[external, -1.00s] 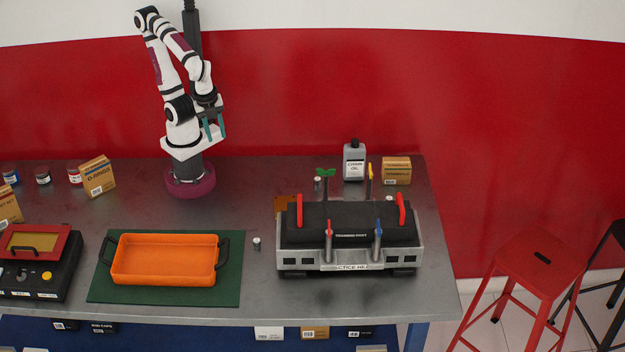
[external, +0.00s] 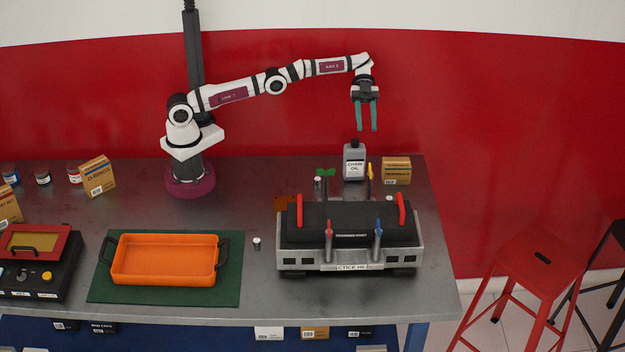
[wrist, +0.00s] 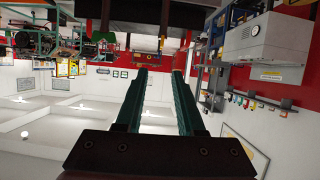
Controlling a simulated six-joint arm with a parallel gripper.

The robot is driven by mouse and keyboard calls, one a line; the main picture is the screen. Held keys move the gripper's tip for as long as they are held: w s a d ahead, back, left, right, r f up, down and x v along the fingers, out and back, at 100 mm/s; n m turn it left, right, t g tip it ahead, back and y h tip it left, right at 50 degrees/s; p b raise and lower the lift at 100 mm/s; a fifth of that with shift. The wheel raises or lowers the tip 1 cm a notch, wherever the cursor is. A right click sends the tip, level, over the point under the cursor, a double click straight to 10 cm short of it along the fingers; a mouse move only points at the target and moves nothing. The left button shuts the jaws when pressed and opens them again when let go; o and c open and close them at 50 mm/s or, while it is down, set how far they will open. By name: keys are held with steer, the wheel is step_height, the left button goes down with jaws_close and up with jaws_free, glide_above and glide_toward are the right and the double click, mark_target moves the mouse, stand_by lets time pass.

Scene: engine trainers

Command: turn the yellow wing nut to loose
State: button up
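The engine trainer (external: 350,259) is a grey block with a black top near the right end of the bench. The yellow wing nut (external: 370,171) stands upright at its back right, in front of the chain oil bottle and box. A green wing nut (external: 325,172) stands at its back left. A red (external: 329,228) and a blue one (external: 378,227) stand along the front. My gripper (external: 367,129) hangs above the trainer's back right, fingers down, open and empty, well above the yellow nut.
Two red handles (external: 300,210) (external: 401,209) rise at the trainer's ends. A chain oil bottle (external: 354,162) and a cardboard box (external: 396,171) stand behind it. An orange tray (external: 165,280) lies on a green mat (external: 235,290) to the left. The bench between arm base and trainer is mostly clear.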

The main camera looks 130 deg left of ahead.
mark_target(370, 167)
steer(key=x, duration=1.5)
steer(key=shift+w+f, duration=0.2)
jaws_close()
